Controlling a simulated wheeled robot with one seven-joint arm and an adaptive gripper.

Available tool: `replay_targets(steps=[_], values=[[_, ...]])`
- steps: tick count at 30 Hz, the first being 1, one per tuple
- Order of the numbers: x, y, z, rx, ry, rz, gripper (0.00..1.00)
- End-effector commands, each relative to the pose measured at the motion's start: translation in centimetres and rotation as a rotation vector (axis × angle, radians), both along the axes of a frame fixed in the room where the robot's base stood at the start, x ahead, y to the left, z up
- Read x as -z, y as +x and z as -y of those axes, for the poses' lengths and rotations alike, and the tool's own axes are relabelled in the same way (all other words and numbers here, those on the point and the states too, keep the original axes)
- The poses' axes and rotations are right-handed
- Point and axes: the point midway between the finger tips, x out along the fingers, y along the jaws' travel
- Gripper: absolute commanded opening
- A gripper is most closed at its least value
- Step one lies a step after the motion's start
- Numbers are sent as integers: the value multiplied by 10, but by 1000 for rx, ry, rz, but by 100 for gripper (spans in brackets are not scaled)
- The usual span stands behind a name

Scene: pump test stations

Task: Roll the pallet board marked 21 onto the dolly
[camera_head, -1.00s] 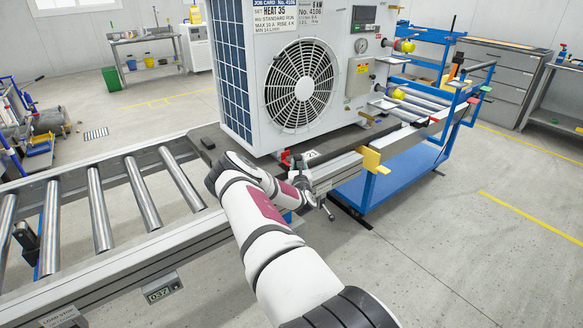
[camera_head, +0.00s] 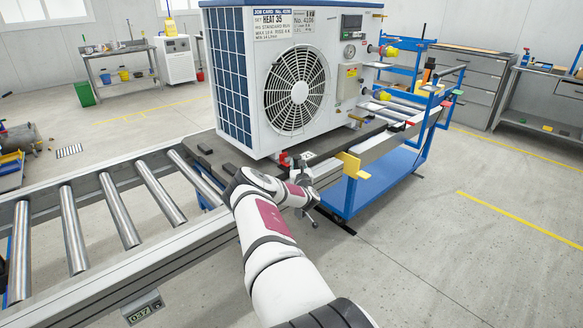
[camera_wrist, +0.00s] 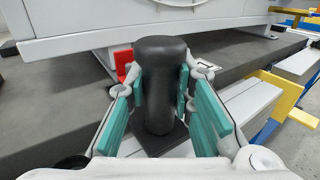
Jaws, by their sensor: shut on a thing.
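The dark grey pallet board (camera_head: 205,150) carries a large white fan unit (camera_head: 240,85) and spans from the roller conveyor towards the blue dolly (camera_head: 375,182). No number 21 is readable on the board. In the wrist view, the board's dark top (camera_wrist: 55,100) runs behind a black upright handle (camera_wrist: 160,75). My gripper (camera_head: 300,182) is at the board's near edge. In the wrist view, its teal-padded fingers (camera_wrist: 160,95) are shut on the handle, one on each side. The handle's lower end is partly hidden.
The roller conveyor (camera_head: 120,215) extends left, with bare rollers behind the board. Grey drawers (camera_head: 470,85) stand behind right. The floor at right is clear.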

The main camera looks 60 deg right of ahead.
Motion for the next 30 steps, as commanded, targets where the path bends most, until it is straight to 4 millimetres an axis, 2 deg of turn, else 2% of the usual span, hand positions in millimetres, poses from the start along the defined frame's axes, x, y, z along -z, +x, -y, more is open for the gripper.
replay_targets(steps=[1, 30], values=[[1, -11, 9, 16, 1, -3, 0], [1, -39, 101, 14, -2, -1, 0]])
